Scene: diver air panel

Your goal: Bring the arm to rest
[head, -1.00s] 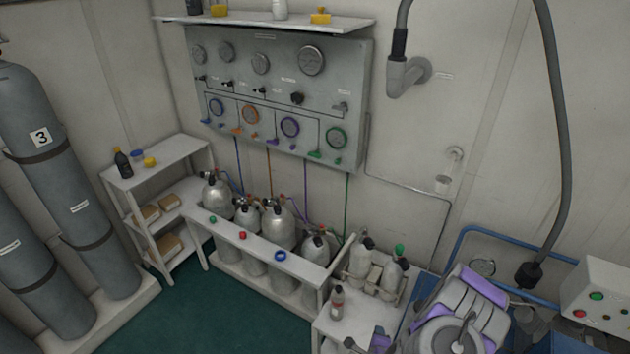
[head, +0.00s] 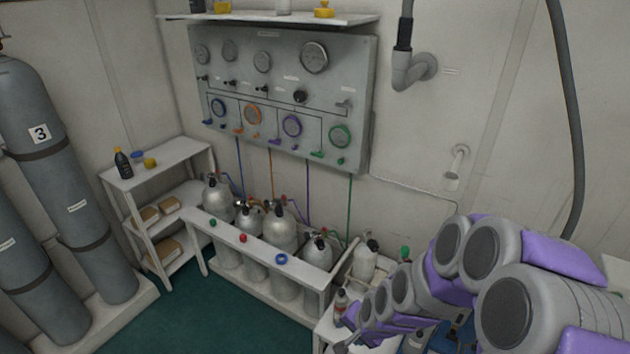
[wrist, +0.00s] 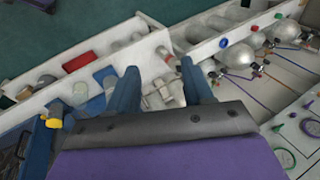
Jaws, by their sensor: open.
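My arm (head: 480,265), grey with purple covers, reaches in from the lower right of the head view and stretches left over the side bench. Its far end is low in that view, where the jaws are hard to make out. In the wrist view my gripper (wrist: 160,68) has its two blue fingers spread apart with nothing held between them. Below the fingers, at some distance, are pale bottles in a white rack; I cannot tell the exact gap.
The air panel (head: 282,55) with gauges hangs on the back wall. Silver cylinders (head: 281,232) stand in a white rack (head: 262,250) below it. A shelf unit (head: 160,172) and tall grey cylinders (head: 62,190) are at left. Green floor (head: 220,320) is clear in front.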

